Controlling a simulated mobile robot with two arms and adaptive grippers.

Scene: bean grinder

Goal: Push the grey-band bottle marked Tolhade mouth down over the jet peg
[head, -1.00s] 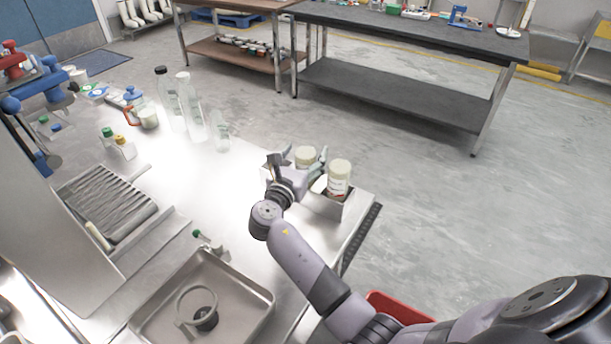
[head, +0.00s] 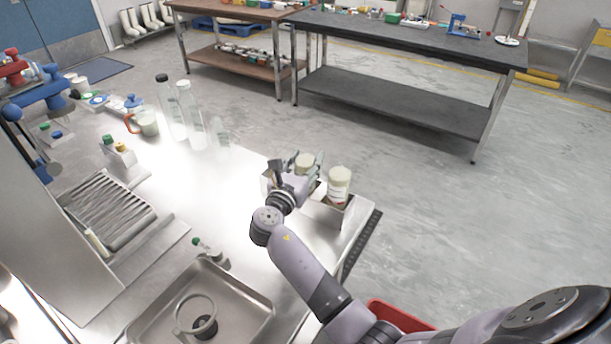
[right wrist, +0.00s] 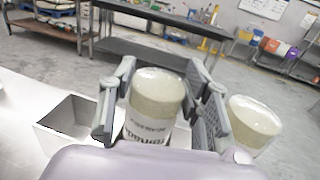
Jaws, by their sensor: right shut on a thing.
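My right gripper (head: 300,168) is shut on a pale-topped bottle (head: 304,160), one finger on each side. In the right wrist view this bottle (right wrist: 157,93) stands upright between the fingers (right wrist: 160,105), with a white label whose dark lettering I cannot read fully. Its lower part is hidden. A second pale-topped bottle (head: 339,184) stands just right of it in the metal holder (head: 347,211). In the steel basin (head: 262,297) at the lower left is a dark round fitting (head: 205,326) with a pale ring (head: 185,318); I cannot make out a peg clearly.
An empty holder compartment (right wrist: 68,118) lies left of the held bottle in the right wrist view. Two clear tall bottles (head: 191,115) and a mug (head: 148,122) stand at the back left. A green-ended lever (head: 208,250) rises behind the basin. The counter's middle is clear.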

